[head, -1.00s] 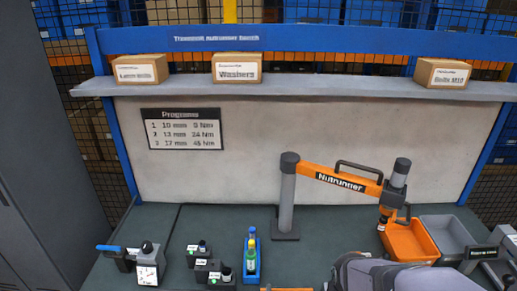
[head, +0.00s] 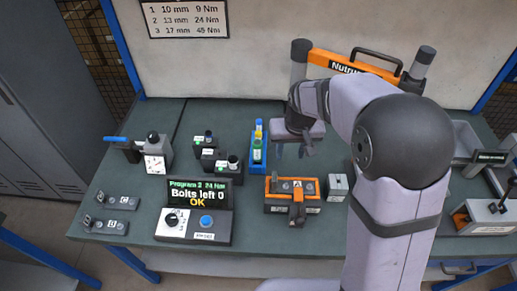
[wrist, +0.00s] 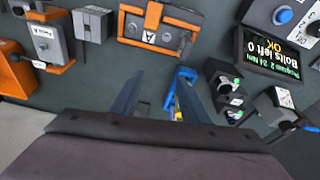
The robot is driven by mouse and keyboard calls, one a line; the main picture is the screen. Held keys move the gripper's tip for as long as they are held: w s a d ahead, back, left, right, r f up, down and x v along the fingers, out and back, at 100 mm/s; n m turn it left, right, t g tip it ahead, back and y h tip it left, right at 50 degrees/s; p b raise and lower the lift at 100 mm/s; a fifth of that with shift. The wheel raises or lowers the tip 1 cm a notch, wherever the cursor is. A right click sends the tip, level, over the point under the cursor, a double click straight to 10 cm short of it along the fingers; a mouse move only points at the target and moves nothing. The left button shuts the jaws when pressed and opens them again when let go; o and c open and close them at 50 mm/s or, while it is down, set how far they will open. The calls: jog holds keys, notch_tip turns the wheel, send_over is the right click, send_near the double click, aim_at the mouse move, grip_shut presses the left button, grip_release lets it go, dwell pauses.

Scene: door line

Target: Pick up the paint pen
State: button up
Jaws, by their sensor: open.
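A narrow blue tray (head: 263,166) stands on the bench and holds small upright items with green, yellow and blue parts (head: 257,146). One may be the paint pen; I cannot tell which. My gripper (head: 292,151) points down, open and empty, just right of the tray in the head view. In the wrist view, my gripper (wrist: 155,92) has its two fingers apart over bare bench. The blue tray (wrist: 186,73) is beside and partly behind the right finger there, with a bit of yellow showing, so most of its contents are hidden.
Left of the tray are black socket blocks (head: 212,156) and a gauge (head: 155,155). In front are a control box (head: 195,225) reading "Bolts left 0 OK" and an orange fixture (head: 292,192).

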jog(key=t+b, duration=0.2)
jog(key=b, duration=0.1)
send_over(259, 136)
jog(key=s, duration=0.4)
jog(key=shift+n+y, duration=0.4)
jog(key=f, duration=0.4)
jog(key=shift+w+a+f, duration=0.15)
jog(key=shift+w+f, duration=0.1)
jog(key=shift+w+a+f, duration=0.2)
jog(key=shift+w+f, duration=0.3)
jog(key=shift+w, duration=0.35)
jog(key=shift+w+d+f, duration=0.15)
jog(key=shift+w+f, duration=0.05)
jog(key=shift+w, duration=0.05)
jog(key=shift+d+p+x, duration=0.2)
jog(key=shift+p+x, duration=0.6)
jog(key=shift+x, duration=0.6)
jog(key=shift+d+p+x, duration=0.2)
jog(key=shift+p+x, duration=0.6)
jog(key=shift+x, duration=1.5)
jog(key=shift+s, duration=0.2)
grip_shut()
